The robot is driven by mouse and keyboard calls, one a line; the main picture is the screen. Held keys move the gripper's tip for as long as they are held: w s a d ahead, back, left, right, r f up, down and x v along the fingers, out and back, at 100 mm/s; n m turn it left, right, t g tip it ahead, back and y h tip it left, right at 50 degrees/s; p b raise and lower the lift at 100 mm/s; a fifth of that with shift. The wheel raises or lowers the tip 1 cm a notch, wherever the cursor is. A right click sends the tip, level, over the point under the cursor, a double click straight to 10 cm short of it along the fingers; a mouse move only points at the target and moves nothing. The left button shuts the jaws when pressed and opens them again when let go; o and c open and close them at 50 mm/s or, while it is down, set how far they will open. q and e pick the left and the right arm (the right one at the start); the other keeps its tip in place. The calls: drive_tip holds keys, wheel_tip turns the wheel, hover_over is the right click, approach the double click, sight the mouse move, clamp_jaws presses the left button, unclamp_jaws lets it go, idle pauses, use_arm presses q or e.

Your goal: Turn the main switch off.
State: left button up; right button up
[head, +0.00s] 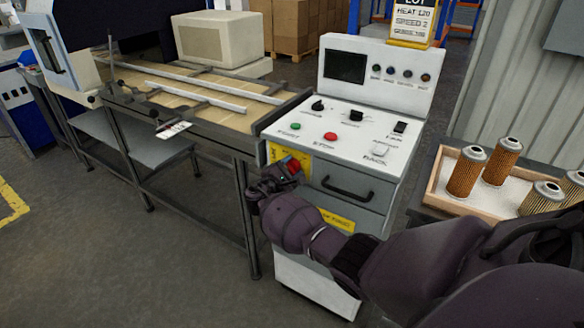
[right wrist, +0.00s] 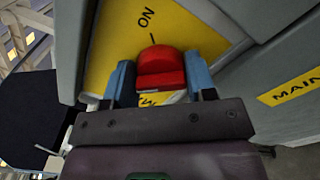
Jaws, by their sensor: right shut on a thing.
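The word ON and a short mark stand above the knob in the right wrist view. Other lettering on the plate is mostly covered. My right gripper (right wrist: 160,84) is shut on the red knob, with one blue finger on each side. My left gripper is not in view.
The cabinet top has a green START button (head: 295,126), a red STOP button (head: 330,136) and black knobs. A drawer handle (head: 347,188) juts out beside my right wrist. A conveyor (head: 210,110) stands left. A wooden tray (head: 437,187) with filter cartridges stands right.

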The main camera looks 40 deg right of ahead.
drive_tip(key=shift+n, duration=0.4)
drive_tip(key=o, duration=0.9)
drive_tip(key=shift+a, duration=0.1)
drive_tip(key=shift+s+a, duration=0.1)
drive_tip(key=shift+a, duration=0.15)
drive_tip(key=p+v, duration=0.1)
drive_tip(key=v, duration=0.9)
